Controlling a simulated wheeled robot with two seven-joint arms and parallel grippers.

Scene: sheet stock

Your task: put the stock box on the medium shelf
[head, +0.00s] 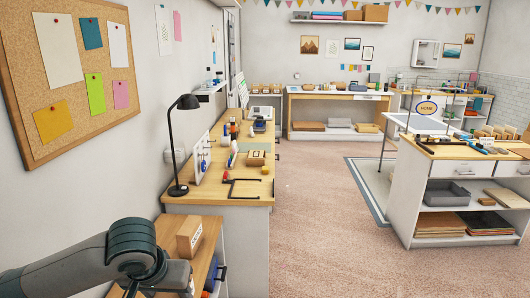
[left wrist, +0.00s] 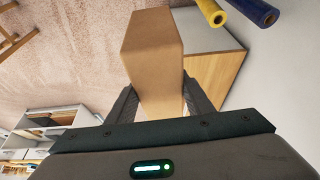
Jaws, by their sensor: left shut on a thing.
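The stock box, a brown cardboard box (head: 189,237) with a printed label, is at the lower left of the head view, above or beside a low wood-topped unit (head: 208,252). In the left wrist view the box (left wrist: 152,48) stands between the two dark fingers of my left gripper (left wrist: 160,98), which is shut on it. Whether the box touches the unit is unclear. Several shelves show, and I cannot tell which one is the medium shelf. My right gripper is out of view.
A long workbench (head: 205,190) with a black lamp (head: 182,140) stands along the left wall. A white shelved counter (head: 404,190) is at right, and a wall shelf (head: 335,21) is at the back. The carpet (head: 315,240) between is clear. Yellow (left wrist: 212,13) and blue (left wrist: 258,13) rolls show in the wrist view.

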